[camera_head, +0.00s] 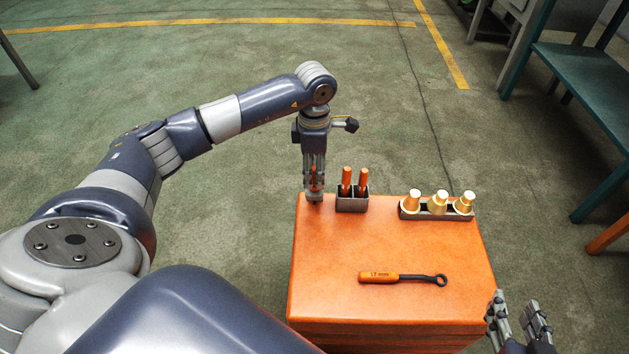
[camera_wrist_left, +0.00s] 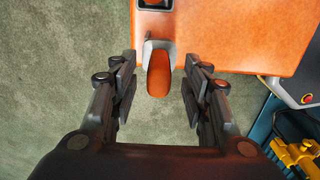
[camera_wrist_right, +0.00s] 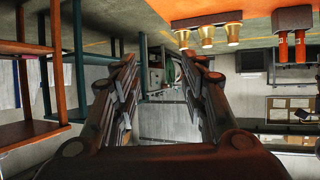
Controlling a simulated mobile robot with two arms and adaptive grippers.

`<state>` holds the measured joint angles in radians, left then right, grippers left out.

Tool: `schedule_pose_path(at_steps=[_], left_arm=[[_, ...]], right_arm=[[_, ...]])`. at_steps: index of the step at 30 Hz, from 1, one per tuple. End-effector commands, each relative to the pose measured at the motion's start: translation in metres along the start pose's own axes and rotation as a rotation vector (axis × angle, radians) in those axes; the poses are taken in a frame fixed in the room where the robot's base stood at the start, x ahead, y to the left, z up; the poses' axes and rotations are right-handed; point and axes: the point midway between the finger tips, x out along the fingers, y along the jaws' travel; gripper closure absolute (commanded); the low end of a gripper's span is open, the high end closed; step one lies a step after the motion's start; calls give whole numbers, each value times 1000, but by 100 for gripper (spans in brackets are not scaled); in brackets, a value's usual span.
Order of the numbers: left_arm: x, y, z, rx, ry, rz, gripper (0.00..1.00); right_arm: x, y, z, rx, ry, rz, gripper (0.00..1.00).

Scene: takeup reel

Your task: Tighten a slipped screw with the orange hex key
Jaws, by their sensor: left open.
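My left gripper (camera_head: 314,198) points down at the back left corner of the orange cabinet top. Its fingers are open. In the left wrist view an orange handle with a grey surround (camera_wrist_left: 158,72) shows between the spread fingers, with no visible contact. A grey holder (camera_head: 352,205) beside this gripper carries two upright orange handles (camera_head: 347,178). I cannot tell which orange handle belongs to the hex key. An orange-handled ring wrench (camera_head: 380,277) lies on the top. My right gripper (camera_head: 518,318) is open and empty beyond the front right corner. I cannot make out a slipped screw.
The orange cabinet top (camera_head: 330,300) is mostly clear around the wrench. A dark rack (camera_head: 436,212) with three brass cone-shaped pieces stands at its back right. A green table (camera_head: 585,80) stands further right. Open green floor lies behind.

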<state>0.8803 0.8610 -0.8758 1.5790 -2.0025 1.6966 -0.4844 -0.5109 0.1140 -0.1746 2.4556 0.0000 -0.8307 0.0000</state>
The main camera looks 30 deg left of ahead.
Motion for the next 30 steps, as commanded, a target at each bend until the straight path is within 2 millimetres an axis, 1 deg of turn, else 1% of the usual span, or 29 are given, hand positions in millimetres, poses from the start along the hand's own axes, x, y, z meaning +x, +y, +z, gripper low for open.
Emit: schedule_pose_path(at_steps=[1,6,9,13,20,23,24,26,30], left_arm=[[10,0,0,-1,1,-3,57],[28,0,0,0,1,-3,57],[36,1,0,0,1,-2,57],[40,1,0,1,0,-1,57],[40,1,0,1,0,-1,57],[40,1,0,1,0,-1,77],[40,1,0,1,0,-1,86],[40,1,0,1,0,-1,100],[40,1,0,1,0,-1,100]], right_arm=[[3,-2,-8,0,48,-3,60],[4,-6,-40,0,201,-12,60],[2,-7,-53,1,265,-15,60],[0,-8,-62,1,306,-18,60],[0,-8,-64,1,311,-18,60],[0,-8,-64,1,311,-18,60],[0,-8,-64,1,310,-18,60],[0,-8,-64,1,310,-18,60],[0,-8,-63,1,309,-18,60]])
